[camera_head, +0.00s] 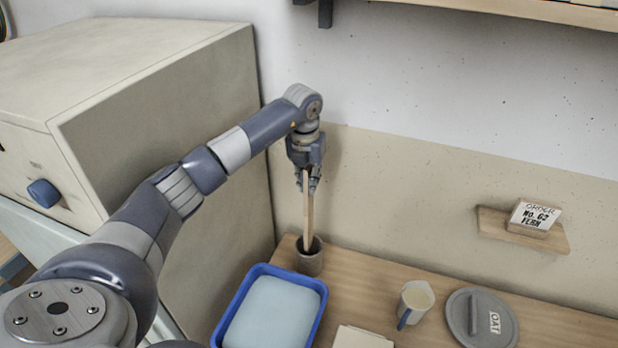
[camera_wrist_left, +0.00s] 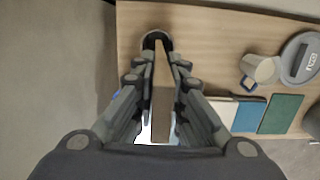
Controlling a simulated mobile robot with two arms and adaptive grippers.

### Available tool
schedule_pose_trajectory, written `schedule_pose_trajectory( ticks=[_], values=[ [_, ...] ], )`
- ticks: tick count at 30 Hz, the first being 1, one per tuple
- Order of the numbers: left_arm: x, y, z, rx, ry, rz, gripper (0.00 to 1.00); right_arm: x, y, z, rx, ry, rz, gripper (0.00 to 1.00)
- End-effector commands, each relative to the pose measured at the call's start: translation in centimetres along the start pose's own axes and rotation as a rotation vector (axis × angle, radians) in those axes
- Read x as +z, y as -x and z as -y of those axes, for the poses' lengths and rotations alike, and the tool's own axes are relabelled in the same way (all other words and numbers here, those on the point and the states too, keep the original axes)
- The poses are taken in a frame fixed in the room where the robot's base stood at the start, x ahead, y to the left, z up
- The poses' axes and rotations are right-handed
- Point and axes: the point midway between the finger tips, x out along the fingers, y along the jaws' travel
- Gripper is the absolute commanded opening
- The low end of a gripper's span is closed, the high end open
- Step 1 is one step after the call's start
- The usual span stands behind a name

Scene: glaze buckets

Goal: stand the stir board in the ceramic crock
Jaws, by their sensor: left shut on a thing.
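The stir board (camera_head: 308,215) is a narrow wooden slat, held nearly upright in the head view. My left gripper (camera_head: 308,183) is shut on its upper part. The ceramic crock (camera_head: 311,262) is a small grey-brown pot at the back left of the table. The board's lower end reaches the crock's dark mouth and appears to be inside it; how deep it goes is hidden. In the left wrist view the board (camera_wrist_left: 162,95) runs between the fingers toward the crock (camera_wrist_left: 156,36). My right gripper is not in view.
A blue tub (camera_head: 237,307) with pale contents stands just in front of the crock. A mug (camera_head: 416,300) and a grey lid (camera_head: 482,318) lie to the right. A small shelf with an order card (camera_head: 534,216) is on the wall. A large beige box stands left.

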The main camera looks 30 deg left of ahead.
Motion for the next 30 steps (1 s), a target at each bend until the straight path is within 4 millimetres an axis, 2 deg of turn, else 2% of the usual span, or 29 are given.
schedule_pose_trajectory(
  ticks=[18, 30],
  values=[
    [-0.6, -5.2, -0.1, 0.000, 0.001, 0.001, 0.00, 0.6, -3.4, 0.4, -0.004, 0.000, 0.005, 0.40],
    [-0.9, -7.0, -0.1, 0.000, 0.001, 0.001, 0.00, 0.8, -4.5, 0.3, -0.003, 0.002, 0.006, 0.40]
  ],
)
